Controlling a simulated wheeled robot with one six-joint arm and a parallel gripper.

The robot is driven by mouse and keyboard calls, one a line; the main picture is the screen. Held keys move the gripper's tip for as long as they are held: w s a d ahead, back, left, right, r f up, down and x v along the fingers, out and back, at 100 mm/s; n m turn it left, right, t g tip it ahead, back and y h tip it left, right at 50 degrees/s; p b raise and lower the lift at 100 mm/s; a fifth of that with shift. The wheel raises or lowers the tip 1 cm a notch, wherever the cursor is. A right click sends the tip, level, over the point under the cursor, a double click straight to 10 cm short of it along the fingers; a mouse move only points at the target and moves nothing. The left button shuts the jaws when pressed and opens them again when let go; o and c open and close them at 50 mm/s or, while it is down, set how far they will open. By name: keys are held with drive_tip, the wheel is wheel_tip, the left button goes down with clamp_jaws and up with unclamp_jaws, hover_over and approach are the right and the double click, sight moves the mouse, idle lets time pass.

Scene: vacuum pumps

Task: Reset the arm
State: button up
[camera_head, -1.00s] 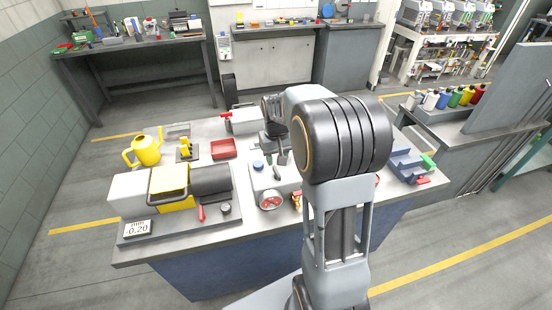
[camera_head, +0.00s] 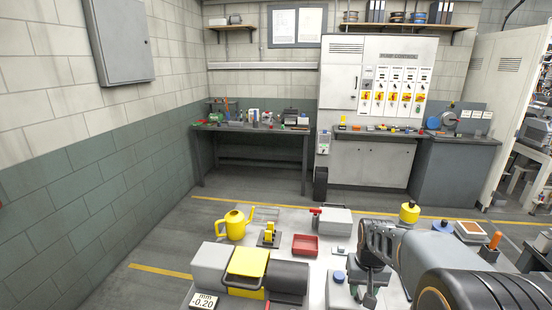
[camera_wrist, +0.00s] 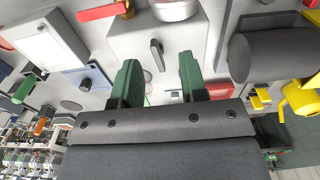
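My arm reaches in from the lower right of the head view, over the workbench (camera_head: 327,257). My gripper (camera_head: 366,296) is above the right part of that bench, near a light grey block with a blue knob (camera_head: 339,277). In the wrist view the two green fingers of my gripper (camera_wrist: 158,70) stand apart with nothing held between them. A grey housing with a black lever (camera_wrist: 157,50) lies beyond the fingertips. How far the fingers are above it I cannot tell.
The bench holds a yellow watering can (camera_head: 234,225), a red tray (camera_head: 306,245), a yellow-topped machine (camera_head: 247,265) and a display reading -0.20 (camera_head: 204,301). A yellow-capped bottle (camera_head: 409,212) stands at right. A tool bench (camera_head: 250,128) and a pump control cabinet (camera_head: 375,85) stand behind open floor.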

drive_tip(key=s+a+r+n+t, duration=0.1)
drive_tip(key=s+a+r+t, duration=0.1)
drive_tip(key=s, duration=0.4)
drive_tip(key=s+a+r+t+b, duration=0.1)
drive_tip(key=s+a+r+t, duration=0.1)
drive_tip(key=s+a+r, duration=0.2)
drive_tip(key=shift+s+a+r+n+t, duration=0.3)
drive_tip(key=shift+s+a+r+n, duration=0.1)
drive_tip(key=shift+s+a, duration=0.45)
drive_tip(key=shift+d, duration=0.1)
idle(0.7)
